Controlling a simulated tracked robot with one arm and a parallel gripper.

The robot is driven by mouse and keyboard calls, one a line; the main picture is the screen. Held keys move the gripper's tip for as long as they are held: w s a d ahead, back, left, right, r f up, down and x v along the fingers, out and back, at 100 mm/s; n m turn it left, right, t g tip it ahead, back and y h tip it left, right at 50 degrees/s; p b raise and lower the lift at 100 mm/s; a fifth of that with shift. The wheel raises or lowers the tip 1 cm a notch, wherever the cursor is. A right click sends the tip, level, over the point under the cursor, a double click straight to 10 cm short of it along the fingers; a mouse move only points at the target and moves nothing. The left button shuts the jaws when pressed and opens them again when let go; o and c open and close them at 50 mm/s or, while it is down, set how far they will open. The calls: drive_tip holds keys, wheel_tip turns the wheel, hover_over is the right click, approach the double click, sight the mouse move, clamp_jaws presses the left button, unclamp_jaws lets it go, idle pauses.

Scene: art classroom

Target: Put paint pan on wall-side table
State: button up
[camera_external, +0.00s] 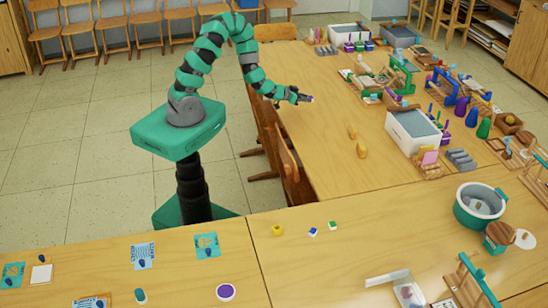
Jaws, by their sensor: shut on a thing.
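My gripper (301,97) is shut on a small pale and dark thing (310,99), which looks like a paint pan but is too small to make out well. It is near the left edge of the long wooden table (325,150) that runs toward the back; I cannot tell whether the held thing touches the top. On the front table (290,265) lie a small blue and white block (313,232), a green and white one (333,225) and a yellow piece (277,230). I cannot tell which table is the wall-side one.
Wooden chairs (285,165) stand against the long table's left side. Two yellow pieces (361,150) lie on its middle. A white bin (412,133) and many tools crowd its right side. Its left strip is mostly clear. A green pot (480,205) stands at the front right.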

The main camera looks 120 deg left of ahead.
drive_tip(key=shift+r+p, duration=0.4)
drive_tip(key=shift+r, duration=0.25)
